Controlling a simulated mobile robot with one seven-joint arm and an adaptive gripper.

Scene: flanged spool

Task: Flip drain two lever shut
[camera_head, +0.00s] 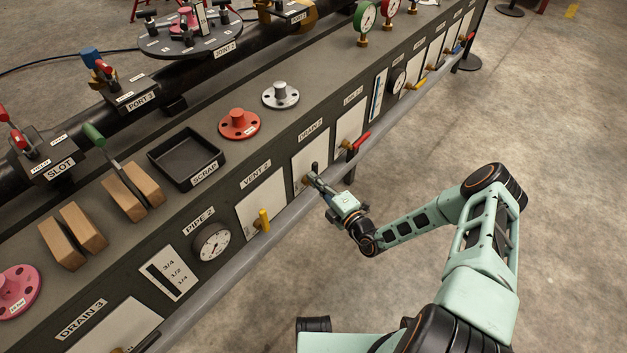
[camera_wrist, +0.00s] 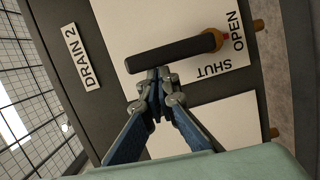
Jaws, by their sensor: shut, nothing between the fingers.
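The drain two lever shows in the wrist view as a black handle (camera_wrist: 172,53) on a brass pivot (camera_wrist: 215,40). It points from the pivot toward the DRAIN 2 label (camera_wrist: 83,57). The word OPEN (camera_wrist: 237,31) is beside the pivot, and SHUT (camera_wrist: 214,72) is below it in the picture. My gripper (camera_wrist: 158,74) is shut and empty, with its fingertips at the handle's lower edge near the free end; I cannot tell whether they touch. In the head view my gripper (camera_head: 313,178) is at the drain two panel (camera_head: 308,155) and partly hides the lever.
A grey rail (camera_head: 225,260) runs along the bench's lower front. The concrete floor to the right is largely clear.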

